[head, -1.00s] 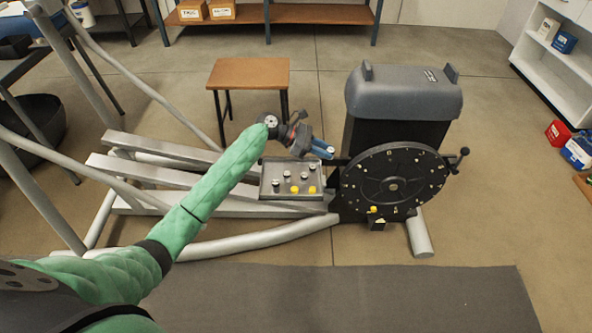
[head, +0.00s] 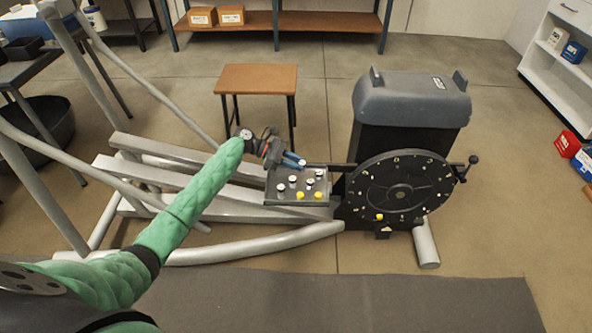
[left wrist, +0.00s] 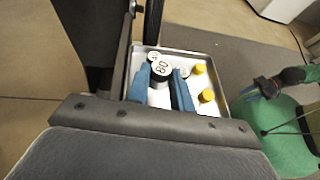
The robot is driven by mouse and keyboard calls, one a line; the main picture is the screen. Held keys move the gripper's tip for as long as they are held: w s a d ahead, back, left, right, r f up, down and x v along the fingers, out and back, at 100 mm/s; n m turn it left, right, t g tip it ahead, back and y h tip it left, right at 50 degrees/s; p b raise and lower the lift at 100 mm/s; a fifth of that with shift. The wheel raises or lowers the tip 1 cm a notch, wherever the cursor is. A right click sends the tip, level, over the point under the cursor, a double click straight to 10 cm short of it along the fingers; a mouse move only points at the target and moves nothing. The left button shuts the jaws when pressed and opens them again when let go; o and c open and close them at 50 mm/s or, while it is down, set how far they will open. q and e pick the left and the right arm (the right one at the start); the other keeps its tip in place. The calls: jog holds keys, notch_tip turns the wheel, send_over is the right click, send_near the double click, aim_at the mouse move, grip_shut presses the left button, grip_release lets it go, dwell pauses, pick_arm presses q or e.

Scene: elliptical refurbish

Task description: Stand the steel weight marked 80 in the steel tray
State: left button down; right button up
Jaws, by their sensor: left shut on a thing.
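The steel weight marked 80 (left wrist: 160,69) is pinched between the blue fingertips of my left gripper (head: 296,160). The same fingers show in the left wrist view (left wrist: 160,90), one on each side of the weight, and the number 80 faces the camera. The steel tray (head: 270,198) is under and in front of the gripper, with its rim also visible in the left wrist view (left wrist: 215,62). The held weight is over the tray's back part; I cannot tell whether it touches the floor. My right gripper (left wrist: 266,88) shows at the right of the left wrist view, its jaws too small to judge.
Several other steel weights (head: 310,182) and yellow-topped pieces (head: 300,195) stand in the tray. A black numbered disc (head: 402,190) and grey housing (head: 411,100) are close at the tray's right. A wooden stool (head: 256,79) stands behind. Grey frame rails (head: 160,186) run left.

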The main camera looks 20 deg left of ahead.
pick_arm(q)
jog(key=shift+f, duration=1.7)
jog(key=c, duration=1.5)
grip_release()
jog(key=shift+f, duration=0.1)
jog(key=shift+a+r, duration=0.25)
jog(key=v, duration=1.1)
jog(key=shift+a+r, duration=0.1)
jog(key=shift+a, duration=0.05)
